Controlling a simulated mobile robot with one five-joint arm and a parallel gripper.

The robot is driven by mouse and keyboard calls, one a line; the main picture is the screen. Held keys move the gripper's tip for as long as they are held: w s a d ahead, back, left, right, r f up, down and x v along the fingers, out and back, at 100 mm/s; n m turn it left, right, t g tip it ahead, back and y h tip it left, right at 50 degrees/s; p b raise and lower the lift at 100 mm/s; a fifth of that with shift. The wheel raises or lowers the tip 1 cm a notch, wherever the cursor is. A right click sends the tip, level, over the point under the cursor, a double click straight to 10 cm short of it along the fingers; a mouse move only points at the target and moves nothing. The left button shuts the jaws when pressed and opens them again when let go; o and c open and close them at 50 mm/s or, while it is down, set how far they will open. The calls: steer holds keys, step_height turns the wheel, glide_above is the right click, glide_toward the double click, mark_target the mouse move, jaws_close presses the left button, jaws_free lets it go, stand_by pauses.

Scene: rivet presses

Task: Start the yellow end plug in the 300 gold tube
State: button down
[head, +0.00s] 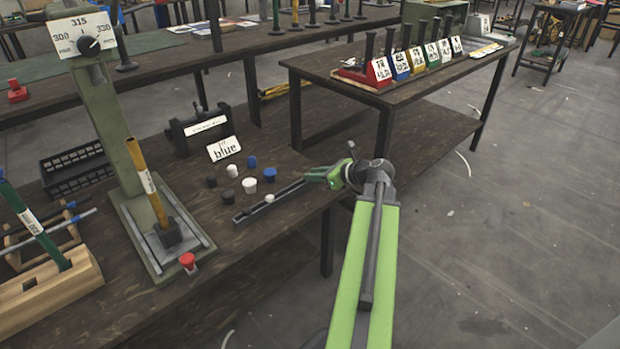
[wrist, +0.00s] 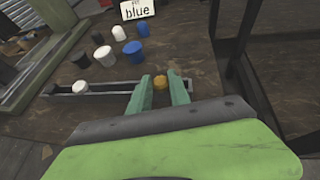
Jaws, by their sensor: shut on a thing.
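The yellow end plug (wrist: 160,83) shows between my fingers in the wrist view. My gripper (wrist: 161,90) is shut on it, at the right end of a narrow dark rail (wrist: 120,88). In the head view my gripper (head: 315,178) hides the plug. The gold tube (head: 149,183) stands in a dark block (head: 168,236) on the green press, well to the left of my gripper. It carries a white label too small to read. Its top end is clear of any plug that I can make out.
The press (head: 113,130) has a dial marked 300, 315, 330 (head: 88,43). Several loose blue, white and black plugs (head: 249,186) stand between press and gripper, near a "blue" card (head: 224,148). A white plug (head: 269,198) sits in the rail. A wooden tube rack (head: 50,290) is left.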

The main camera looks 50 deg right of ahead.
steer(key=s+d+r+p, duration=0.6)
steer(key=d+r+p, duration=0.3)
steer(key=r+p, duration=0.2)
steer(key=shift+s+d, duration=0.3)
steer(key=shift+d, duration=0.1)
